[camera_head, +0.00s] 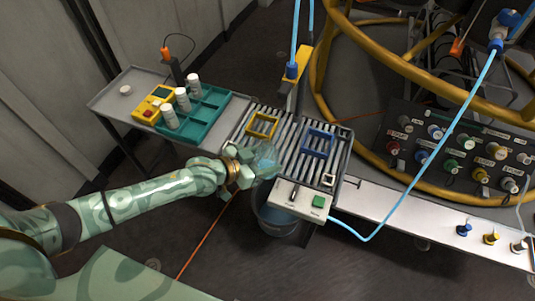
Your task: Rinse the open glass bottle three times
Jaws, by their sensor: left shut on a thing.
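My left gripper (245,166) reaches in from the left over the front left corner of a slatted metal rack (285,150). It is shut on a clear, faintly blue glass bottle (266,158). The bottle looks tilted, and the gripper hides part of it. I cannot tell whether its mouth is open. A blue nozzle (292,71) on a light blue hose hangs at the back of the rack on a yellow bracket. A bucket (270,215) with bluish contents stands below the rack's front edge. My right gripper is not in view.
A teal tray (205,122) with several white-capped bottles and a yellow device (152,104) are on the left table. A yellow frame (262,125) and a blue frame (318,143) lie on the rack. A green button (318,201) is at its front. Yellow pipes and a valve panel (440,130) fill the right.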

